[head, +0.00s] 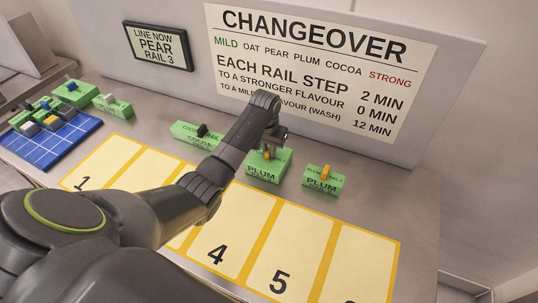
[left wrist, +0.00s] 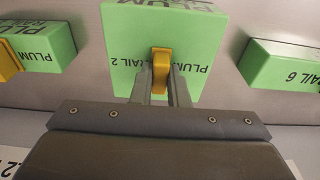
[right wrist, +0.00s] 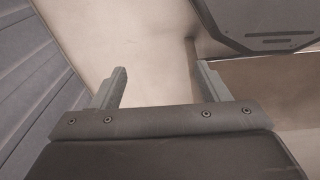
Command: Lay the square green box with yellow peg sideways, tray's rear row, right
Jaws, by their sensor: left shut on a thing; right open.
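The square green box (head: 262,172), marked PLUM, sits near the back of the bench below the sign. It also shows in the left wrist view (left wrist: 205,75), where its print reads PLUM RAIL 2. Its yellow peg (left wrist: 161,65) is upright between my left fingertips. My left gripper (head: 272,147) is shut on this peg; I cannot tell whether the box is off the bench. The blue tray (head: 52,156) is at the far left, with several small blocks in its rear part. My right gripper (right wrist: 157,85) is open and empty in the right wrist view.
A green COCOA box (head: 190,133) with black peg stands left of the held box, a smaller PLUM box (head: 322,183) with yellow peg to its right. Green boxes (head: 112,105) stand behind the tray. Numbered yellow-edged mats (head: 285,235) lie in front.

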